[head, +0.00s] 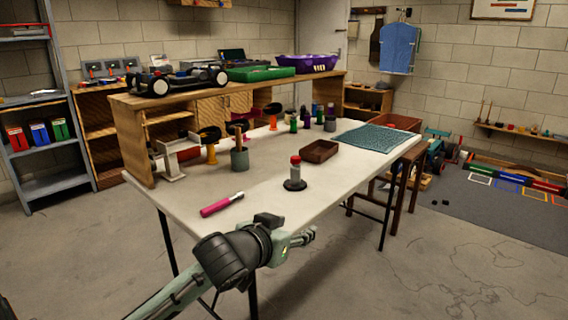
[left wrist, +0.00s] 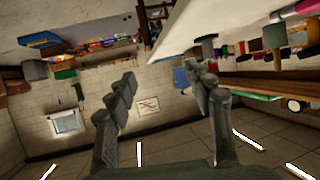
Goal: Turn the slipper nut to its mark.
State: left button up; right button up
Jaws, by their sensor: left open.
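I cannot make out a slipper nut or its mark at this size. A black racecar (head: 175,78) with white-hubbed wheels stands on the wooden riser at the back left of the table. A pink-handled tool (head: 221,205) lies on the table's near left part. A grey post with a red top (head: 295,172) stands upright on a round black base near the front edge. My left gripper (head: 308,236) is by the table's front edge, apart from these things. In the left wrist view its two fingers (left wrist: 163,88) are spread with nothing between them. My right gripper is not in view.
The white table (head: 270,200) has clear room around the post. A brown tray (head: 319,151), a teal mat (head: 375,138) and a grey cup holding a tool (head: 239,158) sit farther back. The wooden riser (head: 133,135) holds a green tray (head: 260,73) and purple basket (head: 315,63).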

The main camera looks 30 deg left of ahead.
aim_at(296, 159)
jog(key=i+j, duration=0.7)
jog(key=j, duration=0.1)
